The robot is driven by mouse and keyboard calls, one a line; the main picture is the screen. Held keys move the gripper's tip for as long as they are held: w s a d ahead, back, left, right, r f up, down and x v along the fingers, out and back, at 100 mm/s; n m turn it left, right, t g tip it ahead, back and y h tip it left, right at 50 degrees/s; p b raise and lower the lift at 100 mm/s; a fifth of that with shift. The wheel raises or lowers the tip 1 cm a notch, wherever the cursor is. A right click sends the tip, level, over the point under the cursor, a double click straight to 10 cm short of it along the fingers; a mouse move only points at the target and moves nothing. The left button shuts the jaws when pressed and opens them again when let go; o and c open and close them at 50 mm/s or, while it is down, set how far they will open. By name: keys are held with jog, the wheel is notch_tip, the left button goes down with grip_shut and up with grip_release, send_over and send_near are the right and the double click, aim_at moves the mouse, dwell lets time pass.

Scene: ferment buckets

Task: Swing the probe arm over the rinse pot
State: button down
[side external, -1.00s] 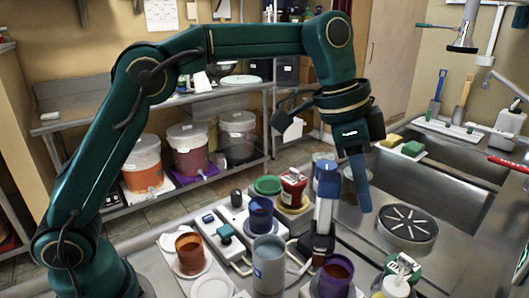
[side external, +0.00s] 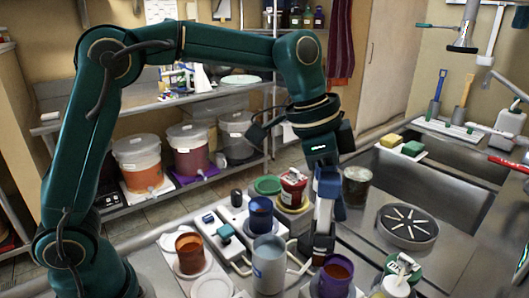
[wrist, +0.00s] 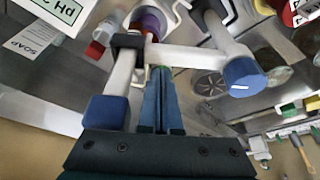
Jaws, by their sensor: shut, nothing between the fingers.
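The probe arm stands on a dark-footed post (side external: 319,243) on the steel counter. In the wrist view its pale grey bar (wrist: 185,57) crosses past my fingertips and a blue-capped piece (wrist: 243,77) lies at its right. My gripper (side external: 328,200) is shut and empty, pointing down close beside the upper post; its blue fingers (wrist: 160,80) show in the wrist view. They look very near the bar, but I cannot tell whether they touch. A grey metal pot (side external: 356,186) stands right of my gripper. I cannot tell which vessel is the rinse pot.
A purple-rimmed cup (side external: 335,276), a tall grey-blue cup (side external: 268,268), a blue cup (side external: 261,215) and a brown cup (side external: 189,252) stand around the post. A red-labelled jar (side external: 293,189) is behind. A round slotted drain cover (side external: 407,225) lies at the right.

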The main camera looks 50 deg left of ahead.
jog(key=shift+s+a, duration=0.35)
jog(key=shift+s, duration=0.05)
dwell(0.4)
jog(key=shift+s+a, duration=0.5)
jog(key=shift+a, duration=0.15)
jog(key=shift+s+a+m, duration=0.35)
jog(key=shift+s+a, duration=0.05)
jog(key=shift+a, duration=0.45)
jog(key=shift+s+a+m, duration=0.35)
jog(key=shift+a, duration=0.5)
